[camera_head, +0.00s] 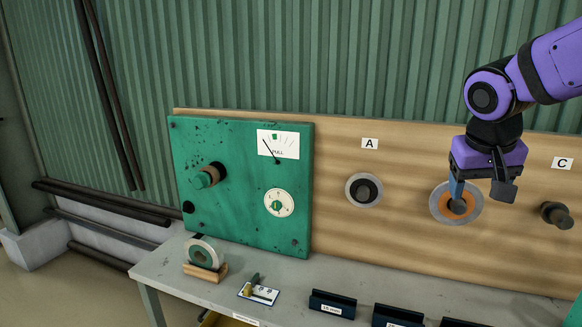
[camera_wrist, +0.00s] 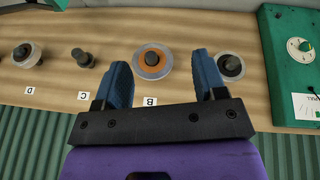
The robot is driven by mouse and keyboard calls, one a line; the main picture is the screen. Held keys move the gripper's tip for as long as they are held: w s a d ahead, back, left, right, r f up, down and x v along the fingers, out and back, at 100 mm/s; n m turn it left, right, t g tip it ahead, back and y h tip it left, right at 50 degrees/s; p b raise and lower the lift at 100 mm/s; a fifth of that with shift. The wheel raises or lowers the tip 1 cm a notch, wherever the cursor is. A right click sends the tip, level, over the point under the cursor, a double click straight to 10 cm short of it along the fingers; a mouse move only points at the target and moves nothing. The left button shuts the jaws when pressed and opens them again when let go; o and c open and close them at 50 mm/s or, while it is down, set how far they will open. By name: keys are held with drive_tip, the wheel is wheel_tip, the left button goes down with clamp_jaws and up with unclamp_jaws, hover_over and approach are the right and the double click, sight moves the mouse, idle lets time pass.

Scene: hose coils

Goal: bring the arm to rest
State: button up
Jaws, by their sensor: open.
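My gripper (camera_head: 482,190) is at the right in the head view, in front of the wooden board, beside an orange-and-grey disc (camera_head: 456,203) on a peg. My purple arm reaches in from the upper right. In the wrist view my gripper (camera_wrist: 160,82) has its two blue fingers spread wide with nothing held between them. The orange disc shows in the gap beyond the fingertips (camera_wrist: 152,62), above the label B. I cannot tell the exact distance between fingers and disc.
A wooden board (camera_head: 335,215) carries pegs, one with a grey disc (camera_head: 364,190) and one bare (camera_head: 556,214). A green panel (camera_head: 240,225) with dials stands left. The bench (camera_head: 295,276) below holds a coil on a wooden stand (camera_head: 205,270), a card and dark label blocks (camera_head: 332,304).

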drive_tip(key=s+a+n+t+y, duration=0.1)
drive_tip(key=s+n+y, duration=0.1)
drive_tip(key=s, duration=1.3)
drive_tip(key=shift+s+a+r+t+y, duration=0.3)
drive_tip(key=shift+s+a+r, duration=0.1)
